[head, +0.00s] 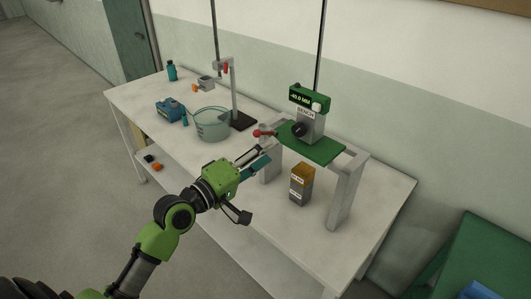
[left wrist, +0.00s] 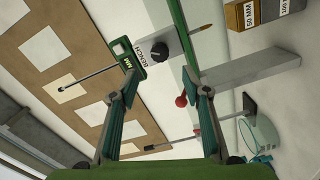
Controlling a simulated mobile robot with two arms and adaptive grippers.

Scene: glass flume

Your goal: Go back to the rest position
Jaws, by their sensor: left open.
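My left gripper (head: 257,160) is in front of the left end of the green-topped grey stand (head: 345,190), above the white bench (head: 240,205). Its fingers are apart and I see nothing held between them. In the left wrist view, the two fingers of the left gripper (left wrist: 166,105) are spread wide. Past them show the gauge labelled BENCH (left wrist: 150,53) and a red knob (left wrist: 182,101). My right gripper is in neither view.
The gauge (head: 308,118) stands on the green plate, with the red-knobbed lever (head: 262,133) close to my left fingers. A glass beaker (head: 212,125), clamp stand (head: 234,95) and blue device (head: 170,110) stand farther left. A block (head: 301,185) stands under the plate.

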